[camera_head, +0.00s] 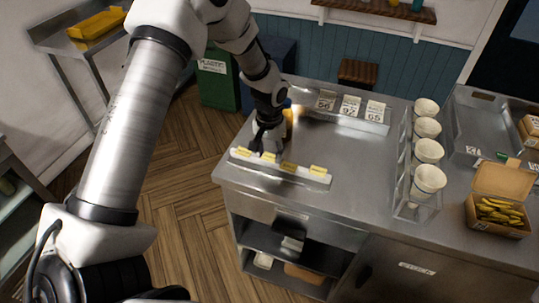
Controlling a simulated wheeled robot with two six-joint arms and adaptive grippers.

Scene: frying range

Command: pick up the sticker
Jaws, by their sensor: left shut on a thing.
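My left gripper (259,150) reaches down to the left part of the strip and is shut on a sticker (268,157). Its fingers are small and dark here, and hide part of what they hold. My right gripper is out of view.
A rack of white cups (428,150) stands right of centre, beside an open cardboard box (497,215) of yellow pieces. Number cards (350,106) stand at the back. A yellow-orange item (289,118) is behind my gripper. The counter's middle (350,150) is clear.

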